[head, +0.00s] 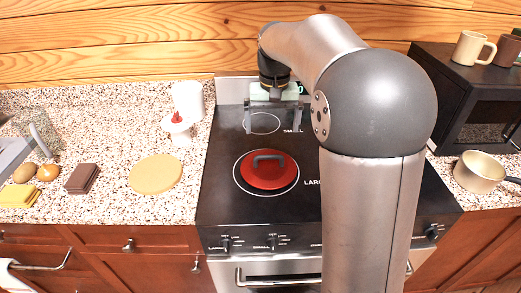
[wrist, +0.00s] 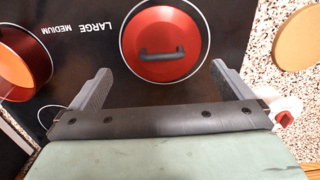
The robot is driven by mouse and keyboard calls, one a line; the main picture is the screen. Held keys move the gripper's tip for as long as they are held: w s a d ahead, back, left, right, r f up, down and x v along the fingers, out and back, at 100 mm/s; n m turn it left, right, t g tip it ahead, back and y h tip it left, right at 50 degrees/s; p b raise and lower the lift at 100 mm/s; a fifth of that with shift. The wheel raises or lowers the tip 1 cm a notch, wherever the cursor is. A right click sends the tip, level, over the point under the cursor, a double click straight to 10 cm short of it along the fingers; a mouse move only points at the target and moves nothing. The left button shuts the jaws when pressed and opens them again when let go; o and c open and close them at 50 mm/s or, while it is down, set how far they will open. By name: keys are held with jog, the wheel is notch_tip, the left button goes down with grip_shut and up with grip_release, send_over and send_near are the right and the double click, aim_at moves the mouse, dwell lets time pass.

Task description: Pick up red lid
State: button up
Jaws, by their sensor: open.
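The red lid (head: 268,171) with a dark grey handle lies on the large burner of the black stovetop in the head view. It also shows in the wrist view (wrist: 162,72), its handle running across its top, ahead of the fingers. My gripper (head: 272,131) hangs above the rear small burner, behind the lid and apart from it. Its two grey fingers are spread wide and hold nothing, as the wrist view (wrist: 158,80) also shows.
A red pot (wrist: 22,62) stands on the stove, left in the wrist view. A saucepan (head: 480,171) stands at right.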

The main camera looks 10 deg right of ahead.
aim_at(269, 157)
jog(key=w+f, duration=0.1)
jog(key=f, duration=0.2)
jog(key=w+f+p, duration=0.1)
jog(key=f, duration=0.3)
jog(key=w+f, duration=0.1)
jog(key=f, duration=0.3)
jog(key=shift+w+p, duration=0.15)
jog(key=shift+p, duration=0.2)
jog(key=shift+w+d+f+p, duration=0.15)
jog(key=shift+f+p, duration=0.25)
jog(key=shift+f, duration=0.9)
jog(key=shift+w+f+p, duration=0.15)
jog(key=shift+f+p, duration=0.25)
jog(key=shift+f, duration=0.9)
jog(key=c, duration=1)
